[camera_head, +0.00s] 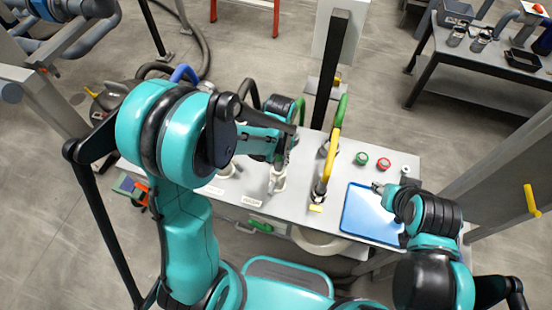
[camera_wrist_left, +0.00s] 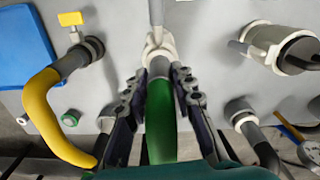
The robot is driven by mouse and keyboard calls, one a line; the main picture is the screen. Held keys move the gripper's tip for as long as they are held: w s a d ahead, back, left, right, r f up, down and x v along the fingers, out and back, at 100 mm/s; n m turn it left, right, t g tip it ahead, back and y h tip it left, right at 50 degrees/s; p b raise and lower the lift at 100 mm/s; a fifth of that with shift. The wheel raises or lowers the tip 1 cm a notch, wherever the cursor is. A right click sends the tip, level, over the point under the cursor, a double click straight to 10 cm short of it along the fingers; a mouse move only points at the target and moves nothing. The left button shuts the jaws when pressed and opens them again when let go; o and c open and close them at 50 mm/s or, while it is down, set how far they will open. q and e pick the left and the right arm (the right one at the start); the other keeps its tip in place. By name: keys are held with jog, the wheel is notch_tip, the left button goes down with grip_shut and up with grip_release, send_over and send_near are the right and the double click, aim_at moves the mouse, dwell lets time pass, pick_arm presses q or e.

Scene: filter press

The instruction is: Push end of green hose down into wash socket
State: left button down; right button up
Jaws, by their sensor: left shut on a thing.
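My left gripper (camera_head: 282,160) is shut on the green hose (camera_wrist_left: 160,125), seen in the left wrist view with a finger (camera_wrist_left: 185,90) on each side. The hose's grey end collar (camera_wrist_left: 158,67) points at the white wash socket (camera_wrist_left: 157,45) on the panel and appears to line up with it. The collar meets or overlaps the socket mouth in this view; I cannot tell how deep it sits. In the head view the socket (camera_head: 277,182) shows just below the gripper, which hides most of the hose. My right gripper (camera_head: 379,188) is by the blue tablet; its fingers are too small to judge.
A yellow hose (camera_head: 329,160) stands right of the left gripper, plugged into a dark fitting. A blue-framed tablet (camera_head: 370,215) lies on the grey panel. Green (camera_head: 362,158) and red (camera_head: 383,163) buttons are behind it. Another white fitting (camera_wrist_left: 275,45) flanks the socket.

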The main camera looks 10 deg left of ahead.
pick_arm(q)
jog(key=shift+f, duration=0.15)
jog(key=c, duration=1.2)
grip_release()
